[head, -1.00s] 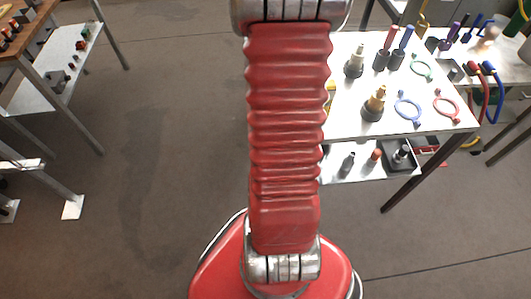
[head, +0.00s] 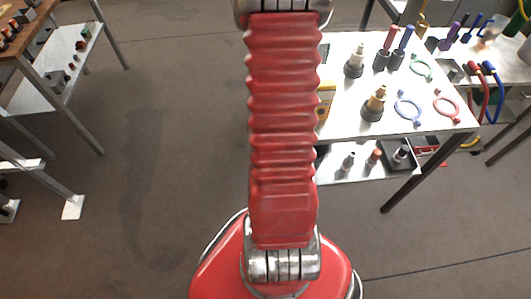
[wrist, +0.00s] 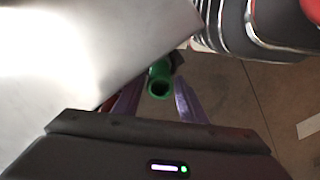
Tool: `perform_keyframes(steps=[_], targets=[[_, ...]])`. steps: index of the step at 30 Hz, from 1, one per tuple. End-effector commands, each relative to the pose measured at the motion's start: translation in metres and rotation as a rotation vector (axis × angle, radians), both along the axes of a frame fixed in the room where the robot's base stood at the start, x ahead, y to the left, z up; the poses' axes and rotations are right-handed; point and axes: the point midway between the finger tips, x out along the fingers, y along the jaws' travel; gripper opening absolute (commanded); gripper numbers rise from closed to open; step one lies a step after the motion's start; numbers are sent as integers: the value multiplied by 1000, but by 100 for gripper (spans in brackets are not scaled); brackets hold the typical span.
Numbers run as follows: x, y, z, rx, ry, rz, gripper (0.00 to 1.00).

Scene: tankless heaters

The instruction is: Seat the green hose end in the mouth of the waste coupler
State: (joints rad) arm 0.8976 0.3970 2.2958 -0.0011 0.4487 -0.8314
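A green tube end (wrist: 160,82), which looks like the green hose end, shows in the wrist view with its dark open mouth facing the camera. My gripper (wrist: 160,94) has its two purple fingers apart, one on each side of this green piece. I cannot tell whether the fingers press on it or leave small gaps. A small dark part shows behind it. My gripper is out of sight in the head view. I cannot pick out the waste coupler for certain in either view.
A white table (head: 345,125) at the right carries brass-topped fittings (head: 374,104), a green ring (head: 421,68), a blue ring (head: 408,106) and a red ring (head: 447,107). Its lower shelf holds more parts. A pale panel (wrist: 70,50) fills the wrist view's upper left. Open floor (head: 170,150) lies left.

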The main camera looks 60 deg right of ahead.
Motion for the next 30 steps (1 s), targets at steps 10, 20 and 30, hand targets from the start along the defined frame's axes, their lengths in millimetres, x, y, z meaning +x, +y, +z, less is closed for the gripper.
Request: perform_keyframes(steps=[10,20,30], targets=[[0,0,0,0,0,0,38],[0,0,0,0,0,0,26],[0,0,0,0,0,1,2]])
